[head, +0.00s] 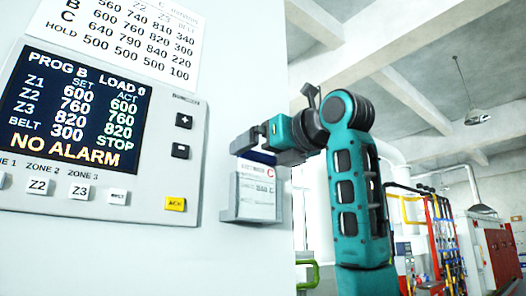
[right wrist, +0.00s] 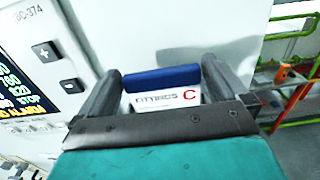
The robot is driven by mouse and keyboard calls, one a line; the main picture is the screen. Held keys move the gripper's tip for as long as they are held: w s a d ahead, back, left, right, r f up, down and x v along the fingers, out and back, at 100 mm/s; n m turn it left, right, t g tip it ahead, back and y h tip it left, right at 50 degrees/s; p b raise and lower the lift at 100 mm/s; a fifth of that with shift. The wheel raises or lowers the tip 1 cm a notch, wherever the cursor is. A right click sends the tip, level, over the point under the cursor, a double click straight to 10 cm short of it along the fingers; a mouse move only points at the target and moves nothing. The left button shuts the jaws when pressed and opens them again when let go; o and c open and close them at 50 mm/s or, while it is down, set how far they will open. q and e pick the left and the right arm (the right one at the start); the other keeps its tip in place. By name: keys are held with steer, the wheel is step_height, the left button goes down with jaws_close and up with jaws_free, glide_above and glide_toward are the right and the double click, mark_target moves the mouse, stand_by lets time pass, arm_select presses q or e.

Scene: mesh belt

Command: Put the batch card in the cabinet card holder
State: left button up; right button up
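The batch card (head: 262,158) is white with a blue top edge and a red C. It stands upright in the card holder (head: 247,210) on the cabinet's front, and its lower part is hidden. My right gripper (head: 250,140) is just above and in front of the card's top edge. In the right wrist view, its fingers (right wrist: 160,80) are wide apart, one on each side of the card (right wrist: 160,97). They look open, with no clear grip on the card; any contact at its sides is hard to tell. My left gripper is out of view.
The cabinet (head: 235,60) carries a control panel (head: 150,135) with a lit screen and buttons, left of the holder. A printed table sheet (head: 120,35) is above it. Green rails (right wrist: 290,80) and red equipment (head: 495,250) stand to the right.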

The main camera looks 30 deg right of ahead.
arm_select(q)
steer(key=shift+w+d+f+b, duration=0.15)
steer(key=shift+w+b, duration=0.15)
steer(key=shift+b, duration=0.25)
arm_select(e)
steer(key=s, duration=1.2)
steer(key=shift+d+r, duration=0.2)
steer(key=shift+d, duration=0.25)
